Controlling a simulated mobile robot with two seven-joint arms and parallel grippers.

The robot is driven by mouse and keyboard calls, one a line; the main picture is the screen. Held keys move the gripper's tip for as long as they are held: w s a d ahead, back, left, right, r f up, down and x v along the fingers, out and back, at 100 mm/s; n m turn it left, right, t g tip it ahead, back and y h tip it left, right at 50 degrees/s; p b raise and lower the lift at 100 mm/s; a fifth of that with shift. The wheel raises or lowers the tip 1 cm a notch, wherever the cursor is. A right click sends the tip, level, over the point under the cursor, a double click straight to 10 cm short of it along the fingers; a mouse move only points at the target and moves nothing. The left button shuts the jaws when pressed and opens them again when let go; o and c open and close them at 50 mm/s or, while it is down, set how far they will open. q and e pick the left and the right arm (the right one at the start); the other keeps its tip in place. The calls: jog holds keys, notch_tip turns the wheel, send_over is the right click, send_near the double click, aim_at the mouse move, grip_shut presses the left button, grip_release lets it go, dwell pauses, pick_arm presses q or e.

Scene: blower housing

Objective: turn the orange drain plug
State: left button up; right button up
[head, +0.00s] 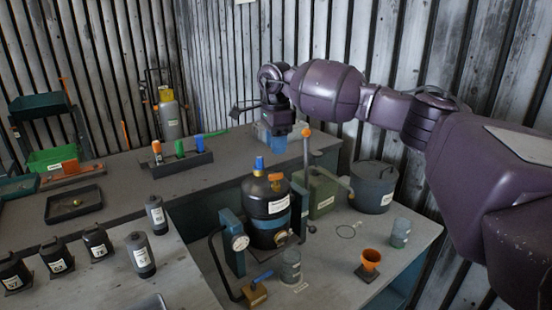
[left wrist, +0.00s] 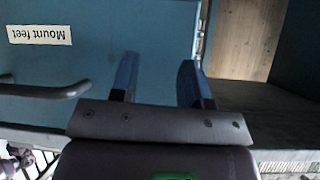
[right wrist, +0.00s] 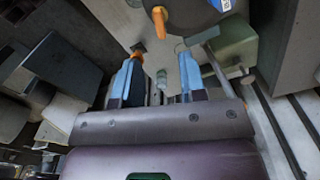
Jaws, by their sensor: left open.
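A black tank (head: 266,205) with a blue cap stands on the right bench; an orange fitting (head: 276,178) shows near its top. I cannot tell whether this fitting is the drain plug. In the right wrist view an orange elongated part (right wrist: 160,22) shows beside the dark tank (right wrist: 192,14), beyond the fingertips. My right gripper (head: 279,146) is above and behind the tank, blue fingers pointing down; its fingers (right wrist: 157,72) are apart, with nothing between them. My left gripper (left wrist: 157,80) is open and empty, facing a blue panel labelled "Mount feet" (left wrist: 90,60); it is outside the head view.
An orange-topped lever (head: 306,133) rises beside the tank. Several labelled black bottles (head: 93,243) stand at left.

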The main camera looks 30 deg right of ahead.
jog(key=shift+r, duration=1.2)
jog(key=shift+f, duration=0.1)
